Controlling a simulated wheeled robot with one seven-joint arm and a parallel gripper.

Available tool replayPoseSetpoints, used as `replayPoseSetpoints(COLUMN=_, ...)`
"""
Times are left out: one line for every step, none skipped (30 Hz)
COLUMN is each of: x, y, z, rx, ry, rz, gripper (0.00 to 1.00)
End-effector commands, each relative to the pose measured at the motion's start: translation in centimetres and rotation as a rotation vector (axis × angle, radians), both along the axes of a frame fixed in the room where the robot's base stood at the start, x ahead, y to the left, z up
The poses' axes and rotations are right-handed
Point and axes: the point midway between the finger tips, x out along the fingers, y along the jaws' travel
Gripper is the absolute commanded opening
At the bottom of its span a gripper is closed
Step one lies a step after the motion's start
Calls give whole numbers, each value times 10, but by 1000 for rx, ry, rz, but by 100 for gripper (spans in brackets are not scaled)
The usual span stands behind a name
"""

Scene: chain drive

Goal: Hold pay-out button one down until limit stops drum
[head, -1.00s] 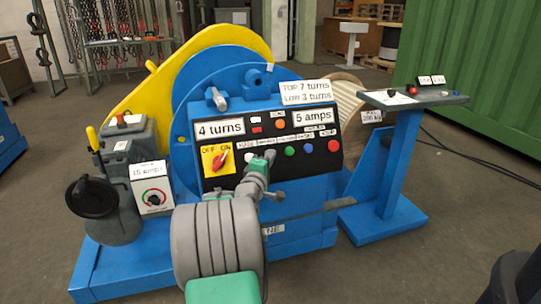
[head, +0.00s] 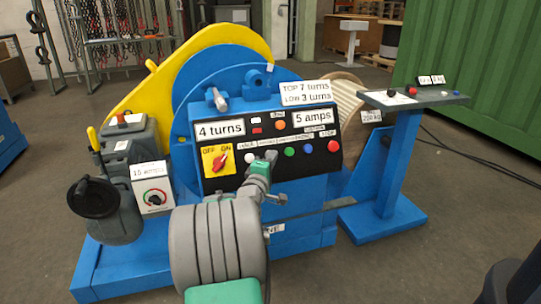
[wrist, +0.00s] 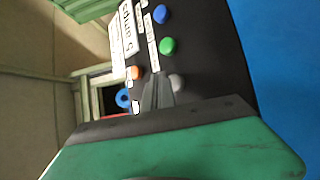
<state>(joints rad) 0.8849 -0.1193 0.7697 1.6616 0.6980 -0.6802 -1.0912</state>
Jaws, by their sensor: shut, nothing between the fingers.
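The black control panel (head: 318,167) is on the front of the blue winch, with a row of buttons: white (head: 249,158), green (head: 289,151), blue (head: 308,149) and red (head: 333,146). My gripper (head: 271,155) is shut and empty, its tips at the panel between the white and green buttons. In the wrist view, a grey button (wrist: 177,83) is right beside the fingertips (wrist: 157,88), below the green button (wrist: 168,46). I cannot tell whether the tips touch it. The small button labels are unreadable. The turns sign (head: 219,128) reads "4 turns".
A sign (head: 306,92) reads "TOP 7 turns, LOW 3 turns"; another (head: 313,117) reads "5 amps". A red ON/OFF switch (head: 220,158) is left of the buttons. The drum (head: 346,92) is partly hidden behind. A blue pedestal (head: 400,160) stands right.

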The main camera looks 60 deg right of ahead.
Motion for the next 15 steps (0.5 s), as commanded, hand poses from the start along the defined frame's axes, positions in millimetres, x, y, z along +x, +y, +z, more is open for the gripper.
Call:
replayPoseSetpoints(x=-3, y=3, z=6, rx=-1, ry=0, rz=-1, gripper=0)
replayPoseSetpoints(x=-5, y=5, z=8, rx=-1, ry=0, rz=-1, gripper=0)
replayPoseSetpoints(x=-8, y=7, z=10, rx=-2, ry=1, rz=-1, gripper=0)
replayPoseSetpoints(x=-9, y=9, z=11, rx=-2, ry=1, rz=0, gripper=0)
replayPoseSetpoints(x=-11, y=11, z=12, rx=-1, ry=1, rz=0, gripper=0)
replayPoseSetpoints(x=-14, y=14, z=14, rx=-2, ry=1, rz=0, gripper=0)
replayPoseSetpoints(x=-16, y=16, z=16, rx=-2, ry=1, rz=0, gripper=0)
replayPoseSetpoints(x=-18, y=18, z=17, rx=-1, ry=1, rz=-1, gripper=0)
replayPoseSetpoints(x=-20, y=20, z=19, rx=-1, ry=0, rz=-1, gripper=0)
replayPoseSetpoints(x=-22, y=22, z=20, rx=-1, ry=-1, rz=-1, gripper=0)
replayPoseSetpoints(x=-24, y=24, z=21, rx=-1, ry=0, rz=0, gripper=0)
replayPoseSetpoints(x=-26, y=26, z=22, rx=-1, ry=0, rz=0, gripper=0)
replayPoseSetpoints(x=-27, y=27, z=23, rx=-1, ry=0, rz=0, gripper=0)
replayPoseSetpoints(x=-28, y=28, z=23, rx=-1, ry=0, rz=0, gripper=0)
replayPoseSetpoints(x=-29, y=29, z=23, rx=-1, ry=0, rz=0, gripper=0)
